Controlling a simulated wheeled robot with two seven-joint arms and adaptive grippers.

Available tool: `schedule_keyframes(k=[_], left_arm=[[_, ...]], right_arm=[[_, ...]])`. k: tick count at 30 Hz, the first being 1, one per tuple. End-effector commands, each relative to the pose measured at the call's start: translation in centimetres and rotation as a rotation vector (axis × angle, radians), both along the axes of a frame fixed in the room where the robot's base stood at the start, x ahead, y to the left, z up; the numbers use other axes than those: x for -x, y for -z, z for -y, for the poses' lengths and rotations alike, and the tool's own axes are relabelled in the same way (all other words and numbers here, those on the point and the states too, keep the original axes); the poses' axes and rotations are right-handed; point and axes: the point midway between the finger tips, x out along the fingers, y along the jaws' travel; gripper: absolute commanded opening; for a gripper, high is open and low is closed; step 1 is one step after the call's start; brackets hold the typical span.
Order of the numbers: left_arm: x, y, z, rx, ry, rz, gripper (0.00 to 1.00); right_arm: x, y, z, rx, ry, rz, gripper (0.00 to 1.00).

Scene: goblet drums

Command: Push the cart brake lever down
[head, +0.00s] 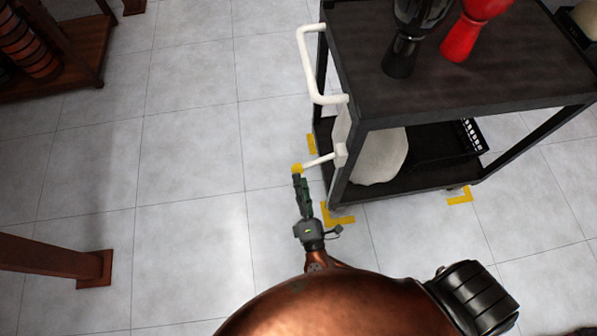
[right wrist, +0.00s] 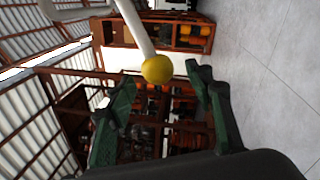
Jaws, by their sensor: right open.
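The cart (head: 450,108) is dark, with two shelves, and stands at the upper right of the head view. Its brake lever (head: 319,161) is a white rod sticking out to the left from a white block, with a yellow end knob. My right gripper (head: 298,178) is just at the knob in the head view. In the right wrist view the yellow knob (right wrist: 157,69) and white rod (right wrist: 135,28) appear between and slightly beyond the open green fingers (right wrist: 160,80). I cannot tell whether a finger touches the knob. My left gripper is out of view.
A white push handle (head: 304,65) is on the cart's left end, above the lever. A black drum (head: 403,50) and red drum (head: 463,38) stand on the top shelf. Yellow floor marks (head: 338,217) lie around the cart.

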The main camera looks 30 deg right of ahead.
Motion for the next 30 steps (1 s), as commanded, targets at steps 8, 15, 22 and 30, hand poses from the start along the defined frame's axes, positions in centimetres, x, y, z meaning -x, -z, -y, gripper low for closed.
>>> schedule_keyframes(k=[8,15,22,30], left_arm=[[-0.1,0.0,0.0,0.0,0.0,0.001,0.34],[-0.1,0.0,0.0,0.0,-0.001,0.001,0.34],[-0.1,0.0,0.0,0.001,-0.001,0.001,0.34],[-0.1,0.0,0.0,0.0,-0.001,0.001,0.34]], right_arm=[[5.3,0.9,-1.4,-0.001,0.001,-0.002,0.48],[7.1,1.2,-1.9,-0.001,0.0,-0.001,0.48],[7.2,1.2,-2.0,-0.001,0.001,0.0,0.48],[7.2,1.2,-2.0,-0.001,0.001,0.0,0.48]])
